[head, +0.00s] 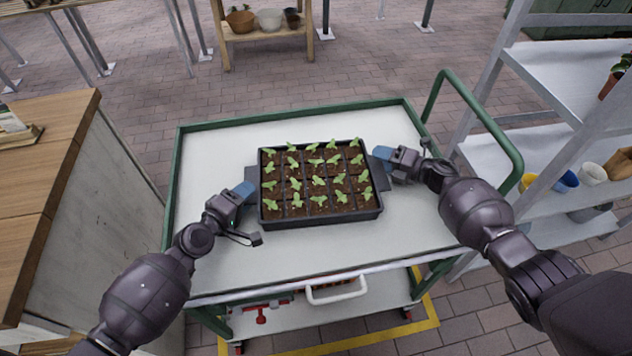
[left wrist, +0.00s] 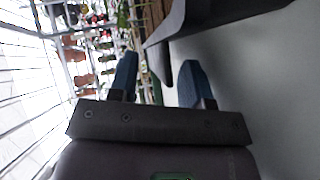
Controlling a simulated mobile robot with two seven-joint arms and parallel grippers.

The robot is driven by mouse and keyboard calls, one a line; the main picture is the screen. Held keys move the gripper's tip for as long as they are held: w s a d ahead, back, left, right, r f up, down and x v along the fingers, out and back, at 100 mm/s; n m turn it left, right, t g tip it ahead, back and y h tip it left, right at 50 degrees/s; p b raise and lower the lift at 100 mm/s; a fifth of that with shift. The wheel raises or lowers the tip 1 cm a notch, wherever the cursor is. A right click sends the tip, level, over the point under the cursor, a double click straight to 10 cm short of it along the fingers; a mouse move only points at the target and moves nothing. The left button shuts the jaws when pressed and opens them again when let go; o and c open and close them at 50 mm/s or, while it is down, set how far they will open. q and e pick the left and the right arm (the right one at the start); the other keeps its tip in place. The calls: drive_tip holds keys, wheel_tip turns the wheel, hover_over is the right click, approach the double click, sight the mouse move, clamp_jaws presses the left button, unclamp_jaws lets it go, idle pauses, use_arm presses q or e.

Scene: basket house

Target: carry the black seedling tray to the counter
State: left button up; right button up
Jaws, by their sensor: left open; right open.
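The black seedling tray (head: 322,217) sits flat on the white top of a green-railed cart. Its cells hold dark soil and several green seedlings, and a dark handle tab juts out on each side. My left gripper (head: 245,190) is at the tray's left tab, with its blue fingers open. In the left wrist view the open fingers (left wrist: 158,70) stand either side of the tab's dark edge, and the tray (left wrist: 215,18) fills the top. My right gripper (head: 382,160) is open at the right tab; its fingertips are partly hidden. A wood-topped counter (head: 45,150) is at the left edge.
The cart (head: 225,265) has bare room around the tray and a raised green handle (head: 485,115) at right. Grey shelves with pots (head: 565,182) stand close on the right.

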use_arm(q)
clamp_jaws()
use_arm(e)
clamp_jaws()
use_arm(q)
drive_tip(key=shift+r, duration=0.1)
use_arm(e)
drive_tip(key=shift+r, duration=0.15)
idle(0.9)
